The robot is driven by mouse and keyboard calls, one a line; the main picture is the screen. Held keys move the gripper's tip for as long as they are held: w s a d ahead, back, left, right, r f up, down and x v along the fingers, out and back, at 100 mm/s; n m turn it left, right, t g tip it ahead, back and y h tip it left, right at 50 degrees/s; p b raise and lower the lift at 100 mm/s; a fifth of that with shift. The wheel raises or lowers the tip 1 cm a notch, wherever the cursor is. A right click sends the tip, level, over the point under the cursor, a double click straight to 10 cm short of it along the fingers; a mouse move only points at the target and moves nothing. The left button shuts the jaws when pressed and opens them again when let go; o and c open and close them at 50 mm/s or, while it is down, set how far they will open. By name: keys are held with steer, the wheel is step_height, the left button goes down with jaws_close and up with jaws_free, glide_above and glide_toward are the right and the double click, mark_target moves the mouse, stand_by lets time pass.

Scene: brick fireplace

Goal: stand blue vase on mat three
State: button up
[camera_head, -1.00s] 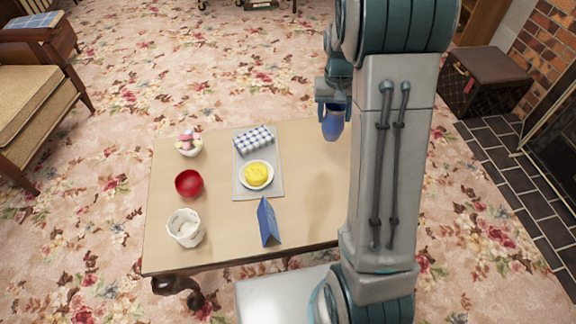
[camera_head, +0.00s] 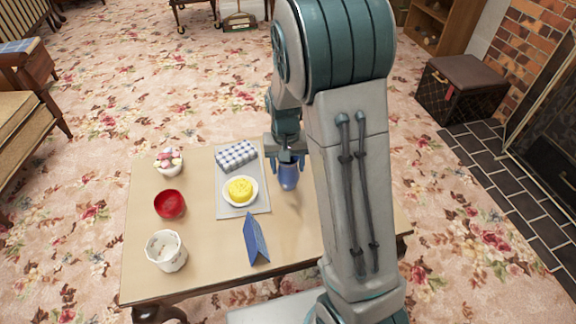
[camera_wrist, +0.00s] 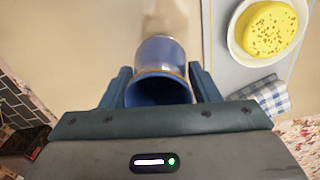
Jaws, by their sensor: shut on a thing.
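My gripper (camera_head: 287,160) is shut on the blue vase (camera_head: 289,178), with one finger on each side near its rim. In the wrist view the vase (camera_wrist: 161,52) sits between the fingers (camera_wrist: 160,72), its open mouth towards the camera. The vase hangs roughly upright over the table, just right of a grey mat (camera_head: 228,207). How far its base is above the table is unclear. The grey mat holds a plate with a yellow food (camera_head: 240,189) and a checked cloth (camera_head: 236,155). I see no number on any mat.
A white pot (camera_head: 166,251), a red bowl (camera_head: 170,204) and a small cup with pink contents (camera_head: 169,162) line the left side. Bare table (camera_head: 292,228) shows below the vase. My arm hides the table's right part.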

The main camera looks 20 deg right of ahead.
steer(key=shift+f, duration=0.1)
steer(key=o, duration=1.1)
